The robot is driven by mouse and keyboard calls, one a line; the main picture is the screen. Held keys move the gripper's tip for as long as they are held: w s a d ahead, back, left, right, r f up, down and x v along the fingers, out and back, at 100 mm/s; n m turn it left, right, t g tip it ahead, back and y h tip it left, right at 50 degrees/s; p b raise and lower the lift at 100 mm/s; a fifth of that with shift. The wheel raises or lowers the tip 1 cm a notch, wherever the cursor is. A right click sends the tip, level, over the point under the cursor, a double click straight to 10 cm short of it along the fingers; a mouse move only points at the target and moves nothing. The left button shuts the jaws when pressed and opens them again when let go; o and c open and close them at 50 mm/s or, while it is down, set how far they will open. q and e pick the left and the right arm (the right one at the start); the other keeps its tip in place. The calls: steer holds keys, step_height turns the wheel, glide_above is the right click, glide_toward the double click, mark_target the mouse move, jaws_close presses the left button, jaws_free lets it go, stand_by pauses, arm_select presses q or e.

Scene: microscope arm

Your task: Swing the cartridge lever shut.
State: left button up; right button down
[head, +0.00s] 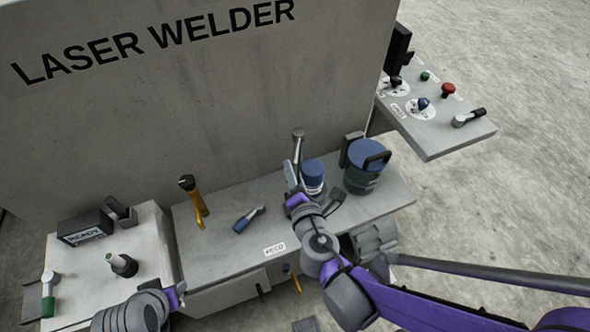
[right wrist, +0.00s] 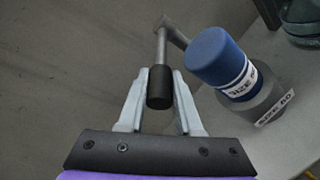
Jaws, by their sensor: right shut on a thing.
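The cartridge lever (right wrist: 162,48) is a grey metal rod with a black grip in the right wrist view. It also shows in the head view (head: 298,145), standing up behind my right gripper (head: 292,175). In the right wrist view, my right gripper (right wrist: 160,76) is shut on the lever's black grip, one pale finger on each side. A blue-topped cartridge (right wrist: 220,58) with a white label stands right of the lever; it shows in the head view (head: 312,172) too. My left gripper (head: 175,296) is at the lower left in the head view, partly hidden by its wrist.
A larger blue-lidded container (head: 364,165) stands right of the cartridge. A yellow-handled tool (head: 196,205) and a blue-handled tool (head: 248,219) are left on the bench. The laser welder wall (head: 200,110) rises behind. A control panel (head: 455,135) juts out at the upper right.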

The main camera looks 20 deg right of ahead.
stand_by(0.4)
steer(key=c, duration=0.6)
jaws_free()
arm_select(q)
steer(key=shift+s, duration=0.15)
arm_select(e)
steer(key=shift+s, duration=0.1)
